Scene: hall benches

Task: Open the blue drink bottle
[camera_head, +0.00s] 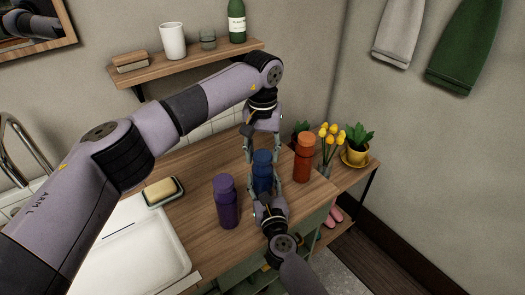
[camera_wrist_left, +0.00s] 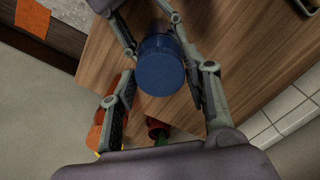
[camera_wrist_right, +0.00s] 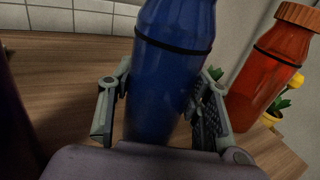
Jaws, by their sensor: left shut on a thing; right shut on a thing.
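The blue drink bottle (camera_head: 262,178) stands upright on the wooden worktop between a purple and an orange bottle. My left gripper (camera_head: 264,154) comes down from above, with its fingers on either side of the bottle's top. In the left wrist view the round blue cap (camera_wrist_left: 160,66) sits between those fingers. My right gripper (camera_head: 266,194) reaches in from the front and is shut on the bottle's body. In the right wrist view the blue body with a dark band (camera_wrist_right: 170,80) stands between its fingers; the cap is out of that view.
The purple bottle (camera_head: 227,203) stands close on the left and the orange bottle (camera_head: 303,160) on the right. Yellow flowers (camera_head: 328,138) and a potted plant (camera_head: 356,146) are beyond. A soap dish (camera_head: 163,192) and white sink (camera_head: 130,250) lie left. A shelf (camera_head: 200,66) hangs behind.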

